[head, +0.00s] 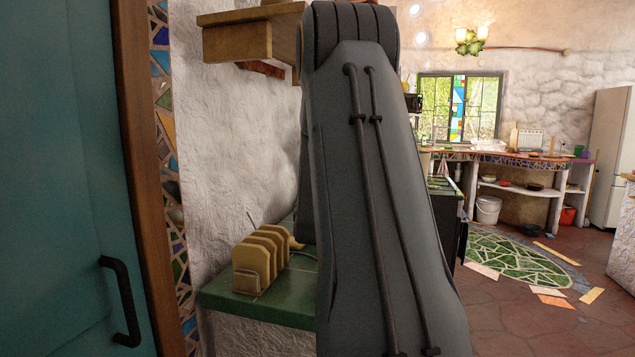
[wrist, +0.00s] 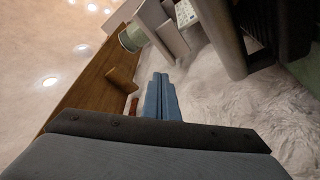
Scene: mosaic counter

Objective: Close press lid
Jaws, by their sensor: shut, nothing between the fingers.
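I cannot make out a press or its lid for certain in either view. My arm covers the middle of the head view and hides part of the counter behind it. My gripper (wrist: 161,80) shows in the wrist view as two blue-grey fingers held together, with nothing between them. It is in front of a rough white wall and apart from the things around it. A dark grey appliance (wrist: 268,30) stands at the upper right of the wrist view, cut off by the edge; I cannot tell what it is. The gripper is hidden in the head view.
A yellow slotted rack or toaster (head: 262,262) stands on a green tiled counter (head: 250,304) left of my arm. A teal door (head: 60,180) fills the left. A wooden shelf (head: 237,40) juts from the wall above. Tiled floor (head: 510,315) is open at right.

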